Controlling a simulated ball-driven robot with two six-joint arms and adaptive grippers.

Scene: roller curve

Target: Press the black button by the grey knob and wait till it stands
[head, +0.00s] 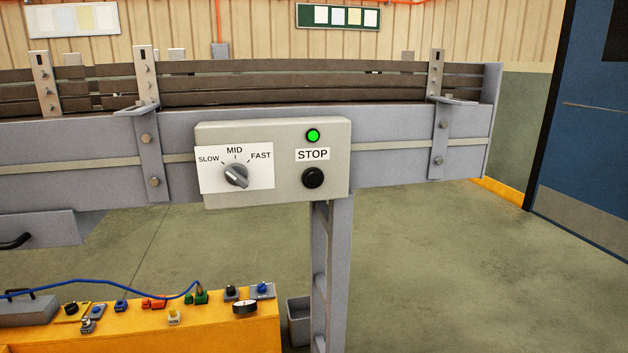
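The black button (313,178) is on the right part of a light grey control box (333,153), under a white label (312,154) reading STOP. A round green lamp (313,135) above the label is lit. The grey knob (236,175) is to the left of the button, on a white plate marked SLOW, MID and FAST. One end of its pointer bar aims to the lower right; I cannot tell which setting it marks. Nothing covers the button or knob. Neither of my grippers is in view.
The box is fixed to the grey side frame of a roller conveyor (420,157) with dark rails above. A grey leg (340,270) stands below. An orange bench (235,330) with small switches and a blue cable is at lower left. The floor (470,270) at right is clear.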

